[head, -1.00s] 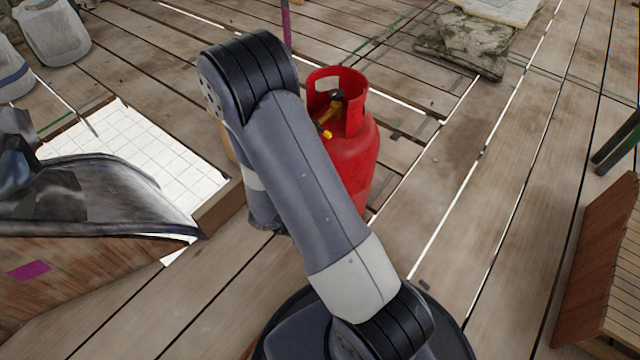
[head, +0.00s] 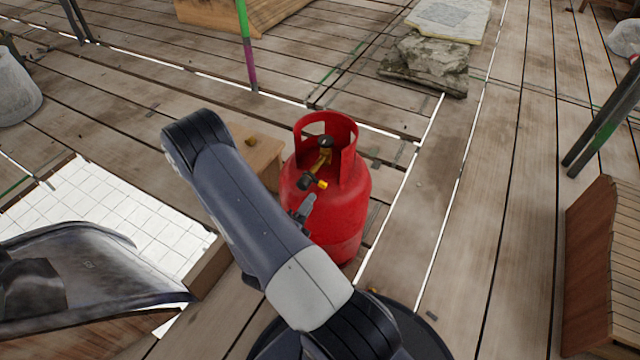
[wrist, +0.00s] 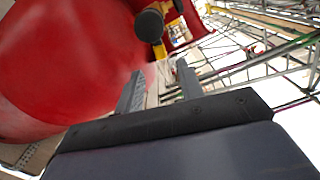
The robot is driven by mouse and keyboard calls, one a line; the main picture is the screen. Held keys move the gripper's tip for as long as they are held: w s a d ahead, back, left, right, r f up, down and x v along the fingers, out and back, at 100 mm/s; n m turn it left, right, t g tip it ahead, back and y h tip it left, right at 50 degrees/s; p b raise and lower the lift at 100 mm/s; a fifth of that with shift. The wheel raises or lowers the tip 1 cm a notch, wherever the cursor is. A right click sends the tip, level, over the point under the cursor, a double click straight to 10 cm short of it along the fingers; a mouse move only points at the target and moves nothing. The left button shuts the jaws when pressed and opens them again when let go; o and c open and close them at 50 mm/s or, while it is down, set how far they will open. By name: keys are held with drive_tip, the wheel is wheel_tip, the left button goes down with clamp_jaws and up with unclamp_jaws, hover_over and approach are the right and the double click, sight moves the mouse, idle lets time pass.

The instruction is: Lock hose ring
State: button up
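A red gas cylinder (head: 338,215) stands upright on the planks, with a collar around its top. A brass valve (head: 322,165) with a black knob sits inside the collar. A dark fitting (head: 305,183) with a yellow end (head: 321,185) points out at the collar's opening. I cannot tell which part is the hose ring. In the wrist view the dark fitting (wrist: 150,25) and yellow part (wrist: 159,50) are above my gripper (wrist: 160,76). Its two fingers are apart, with nothing between them. In the head view my gripper (head: 306,207) shows just below the fitting, partly hidden by my arm.
A small wooden box (head: 255,150) stands left of the cylinder with a small object on it. A white tiled panel (head: 110,215) lies at left. Stone slabs (head: 428,66) lie behind, and a wooden structure (head: 605,270) is at right. Planks right of the cylinder are clear.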

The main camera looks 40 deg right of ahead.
sight(322, 186)
drive_tip(key=b+x, duration=0.1)
drive_tip(key=x, duration=0.7)
drive_tip(key=shift+d+b, duration=0.3)
drive_tip(key=shift+c, duration=0.6)
clamp_jaws()
